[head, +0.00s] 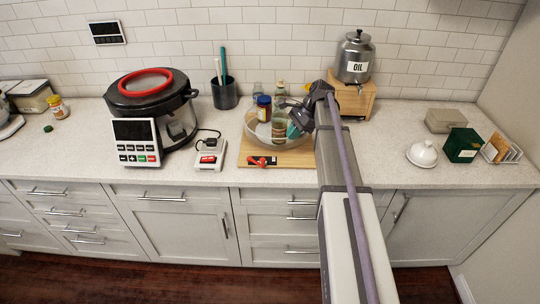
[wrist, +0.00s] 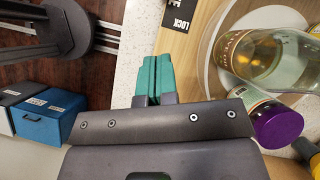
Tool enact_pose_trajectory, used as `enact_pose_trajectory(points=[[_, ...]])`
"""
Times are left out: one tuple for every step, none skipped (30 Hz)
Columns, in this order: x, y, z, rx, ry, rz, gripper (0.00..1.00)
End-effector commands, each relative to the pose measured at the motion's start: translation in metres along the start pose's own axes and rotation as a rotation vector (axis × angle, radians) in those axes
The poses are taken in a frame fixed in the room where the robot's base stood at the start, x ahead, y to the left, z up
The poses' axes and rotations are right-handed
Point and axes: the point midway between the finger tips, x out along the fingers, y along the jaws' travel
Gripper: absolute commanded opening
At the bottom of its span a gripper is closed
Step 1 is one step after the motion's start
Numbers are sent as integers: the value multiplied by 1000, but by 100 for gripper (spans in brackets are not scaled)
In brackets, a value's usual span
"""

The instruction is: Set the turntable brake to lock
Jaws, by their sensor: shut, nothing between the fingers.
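The turntable (head: 251,128) is a clear round tray on a wooden board (head: 300,158), with several bottles and jars on it. The brake (head: 262,161), a small red and black piece, sits at the board's front edge; its exact setting is too small to read. In the wrist view a black plate marked LOCK (wrist: 178,15) lies on the board, partly cut off by the top edge. My gripper (head: 293,131) has teal fingers, pressed together and empty. In the wrist view my gripper (wrist: 153,75) is beside the board, below the LOCK plate and apart from it.
A keypad device (head: 136,142) and a large red-rimmed pot (head: 150,95) stand left of the board, with a small white device (head: 210,155) between. An oil dispenser (head: 355,58) on a wooden stand (head: 358,105) is behind right.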

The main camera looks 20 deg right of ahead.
Motion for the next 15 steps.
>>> enact_pose_trajectory(points=[[0,16,-14,124,-52,-50,0],[-4,20,-17,184,-80,-71,0],[-9,22,-20,239,-106,-90,0],[-11,23,-20,263,-118,-97,0],[-13,23,-20,275,-123,-100,0],[-14,22,-19,278,-125,-100,0],[-13,21,-19,277,-124,-100,0],[-12,21,-19,276,-123,-99,0],[-9,21,-20,275,-123,-99,0],[-5,21,-20,275,-123,-98,0],[-1,21,-20,274,-122,-98,0],[5,20,-20,273,-122,-97,0],[11,20,-20,272,-122,-97,0],[17,19,-19,272,-122,-97,0],[26,18,-19,271,-122,-96,0]])
